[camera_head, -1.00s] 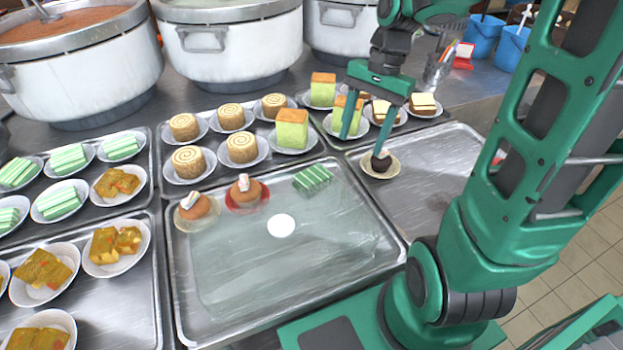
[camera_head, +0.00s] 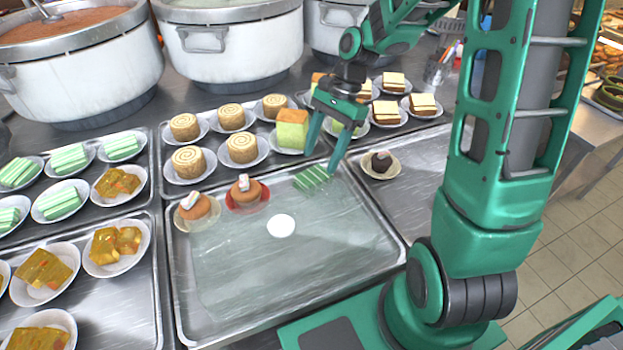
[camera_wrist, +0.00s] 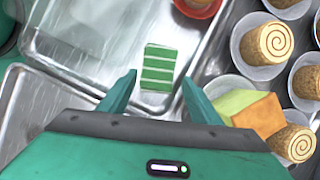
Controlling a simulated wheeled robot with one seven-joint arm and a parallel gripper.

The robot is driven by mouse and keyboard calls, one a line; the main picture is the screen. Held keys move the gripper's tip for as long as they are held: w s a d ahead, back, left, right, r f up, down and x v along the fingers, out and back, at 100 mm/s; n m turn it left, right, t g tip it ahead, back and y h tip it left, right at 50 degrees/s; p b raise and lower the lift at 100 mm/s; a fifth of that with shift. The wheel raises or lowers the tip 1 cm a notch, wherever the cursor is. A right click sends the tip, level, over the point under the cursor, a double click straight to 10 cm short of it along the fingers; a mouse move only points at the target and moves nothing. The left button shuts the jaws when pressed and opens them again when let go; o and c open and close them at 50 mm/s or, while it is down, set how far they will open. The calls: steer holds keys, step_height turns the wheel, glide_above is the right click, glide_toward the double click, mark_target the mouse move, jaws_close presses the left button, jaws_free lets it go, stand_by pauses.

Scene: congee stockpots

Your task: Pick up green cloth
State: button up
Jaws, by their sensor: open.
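The green cloth (camera_head: 311,178), folded and striped with white, lies at the back right corner of the large metal tray (camera_head: 290,270). It also shows in the wrist view (camera_wrist: 159,68), just beyond my fingertips and between their lines. My gripper (camera_head: 322,162) is open and empty, pointing down just behind and above the cloth. In the wrist view my gripper (camera_wrist: 157,85) has its two fingers spread wider than the cloth. I see no contact between the fingers and the cloth.
Two small cakes, one on a red dish (camera_head: 246,193), and a white disc (camera_head: 281,226) share the tray. Green sponge cake (camera_head: 292,130) on a plate stands close behind my gripper. A plated dark sweet (camera_head: 381,162) sits to the right. The tray's front is clear.

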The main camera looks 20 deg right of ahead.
mark_target(314, 174)
steer(key=x, duration=0.3)
steer(key=shift+s+a+f, duration=0.2)
steer(key=shift+s+a, duration=0.05)
steer(key=shift+a+f, duration=0.25)
steer(key=shift+f, duration=0.3)
steer(key=c, duration=0.9)
step_height(314, 174, up, 10)
steer(key=shift+r, duration=0.1)
